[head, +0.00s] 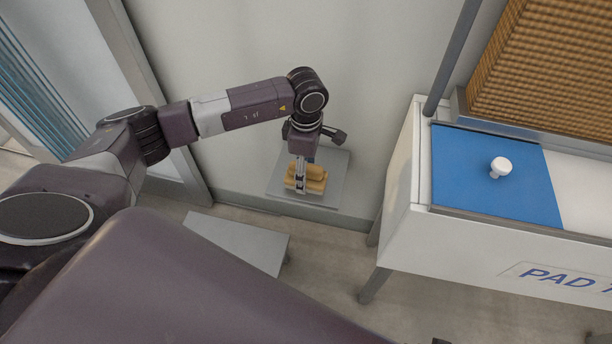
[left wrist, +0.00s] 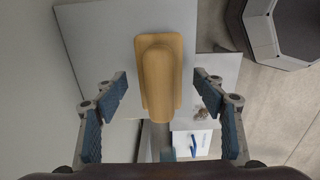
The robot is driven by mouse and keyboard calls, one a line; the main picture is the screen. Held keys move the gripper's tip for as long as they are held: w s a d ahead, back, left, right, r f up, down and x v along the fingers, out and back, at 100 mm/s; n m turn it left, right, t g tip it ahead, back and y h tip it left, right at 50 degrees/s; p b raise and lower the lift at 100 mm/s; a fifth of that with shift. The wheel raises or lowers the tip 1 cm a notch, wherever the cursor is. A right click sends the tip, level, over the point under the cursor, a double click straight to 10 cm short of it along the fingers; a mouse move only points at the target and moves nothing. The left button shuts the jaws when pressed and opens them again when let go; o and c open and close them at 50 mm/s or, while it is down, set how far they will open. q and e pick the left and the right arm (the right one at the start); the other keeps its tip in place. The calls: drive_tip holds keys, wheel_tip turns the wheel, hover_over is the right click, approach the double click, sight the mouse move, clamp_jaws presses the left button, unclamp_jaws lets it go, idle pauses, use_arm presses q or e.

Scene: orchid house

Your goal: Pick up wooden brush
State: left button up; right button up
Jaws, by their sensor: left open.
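The wooden brush (head: 317,173) is a tan block with a raised rounded grip on a flat base. It lies on a small grey platform (head: 337,178) close to the wall. My left gripper (head: 300,187) points down over it in the head view and partly hides it. In the left wrist view, the brush (left wrist: 162,72) sits centred between the two blue-padded fingers (left wrist: 161,86), with clear gaps on both sides. The left gripper is open and holds nothing. My right gripper is in neither view.
A lower grey step (head: 240,243) stands in front of the platform. On the right is a white bench (head: 400,205) with a blue top (head: 470,185), a white knob (head: 501,166) and a brown corrugated pad (head: 550,60). Bare floor (head: 330,260) lies between step and bench.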

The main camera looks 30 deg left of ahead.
use_arm(q)
drive_tip(key=c, duration=1.3)
drive_tip(key=shift+r, duration=0.55)
wheel_tip(320, 180, up, 19)
drive_tip(key=p, duration=0.2)
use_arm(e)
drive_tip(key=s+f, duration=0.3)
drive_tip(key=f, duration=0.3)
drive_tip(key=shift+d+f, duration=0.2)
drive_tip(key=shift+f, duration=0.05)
use_arm(q)
drive_tip(key=o, duration=0.5)
drive_tip(key=c, duration=0.3)
drive_tip(key=shift+d, duration=0.1)
